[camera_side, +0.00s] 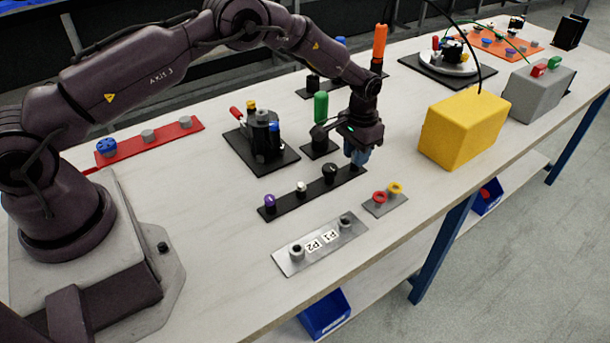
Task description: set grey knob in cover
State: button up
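Two small grey knob-like pieces, one (148,135) in the middle and one (185,122) at the right end, sit on a red strip at the left. I cannot tell which piece the task calls the cover. A dark round assembly (262,130) with small coloured parts stands on a black square plate in the middle. My gripper (358,157) points down over the right end of a black strip (317,190). Its blue-grey tip hides that end of the strip. The fingers are too small to show whether they are open or hold something.
Purple (270,201), white (301,187) and black (330,171) knobs stand on the black strip. A green upright handle (321,106) is close behind my gripper. A yellow box (463,130) stands to the right. A silver plate (285,262) with P1 and P2 labels lies in front.

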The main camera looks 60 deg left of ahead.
dwell(0.4)
jog(key=shift+r, duration=3.05)
jog(key=shift+r, duration=0.45)
notch_tip(320, 180, up, 14)
jog(key=s+a+n, duration=0.4)
jog(key=s+a, duration=1)
jog(key=a, duration=0.3)
jog(key=shift+n, duration=0.3)
jog(key=shift+f, duration=5.55)
